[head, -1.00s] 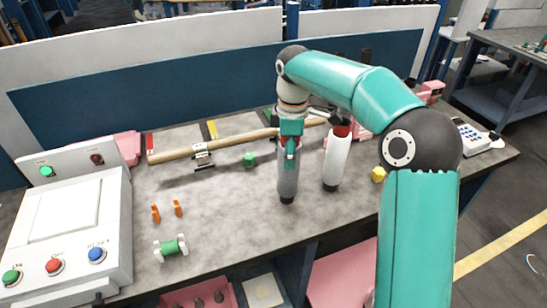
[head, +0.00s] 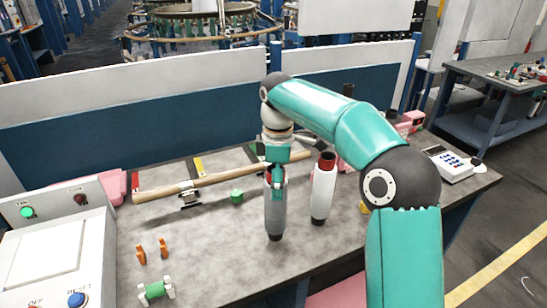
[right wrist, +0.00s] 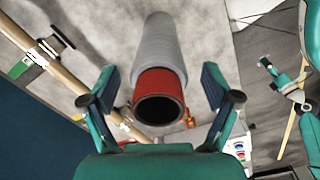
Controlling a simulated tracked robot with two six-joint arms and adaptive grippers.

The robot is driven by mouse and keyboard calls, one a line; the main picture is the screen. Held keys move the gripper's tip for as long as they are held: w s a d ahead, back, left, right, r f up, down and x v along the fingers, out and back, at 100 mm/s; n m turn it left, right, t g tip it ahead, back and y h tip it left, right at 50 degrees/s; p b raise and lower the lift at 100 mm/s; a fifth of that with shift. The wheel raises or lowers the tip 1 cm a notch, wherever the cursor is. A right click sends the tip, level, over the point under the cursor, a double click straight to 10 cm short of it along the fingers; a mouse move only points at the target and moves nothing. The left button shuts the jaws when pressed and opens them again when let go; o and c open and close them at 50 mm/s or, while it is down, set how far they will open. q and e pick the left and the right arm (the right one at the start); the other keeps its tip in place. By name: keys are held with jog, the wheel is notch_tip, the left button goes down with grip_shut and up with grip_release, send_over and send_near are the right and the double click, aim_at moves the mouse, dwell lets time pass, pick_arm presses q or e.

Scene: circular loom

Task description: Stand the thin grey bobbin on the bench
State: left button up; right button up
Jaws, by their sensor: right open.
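The thin grey bobbin (head: 275,212) stands upright on the bench (head: 215,250), left of a thicker white bobbin (head: 323,187). My right gripper (head: 276,180) is at its top end, pointing down. In the right wrist view the grey bobbin (right wrist: 162,45) shows its red, hollow top end between my right gripper's fingers (right wrist: 160,85). The fingers are spread, with a visible gap on both sides of the red end. In the head view the gripper hides most of that end. My left gripper is in neither view.
A wooden beam (head: 220,178) lies behind, with a green piece (head: 236,196) in front of it. Orange pegs (head: 152,252), a green spool (head: 156,290) and a control box (head: 55,240) are at left. A keypad device (head: 453,163) is at right.

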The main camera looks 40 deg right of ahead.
notch_tip(320, 180, up, 9)
jog(key=shift+w+f, duration=0.1)
dwell(0.3)
dwell(0.4)
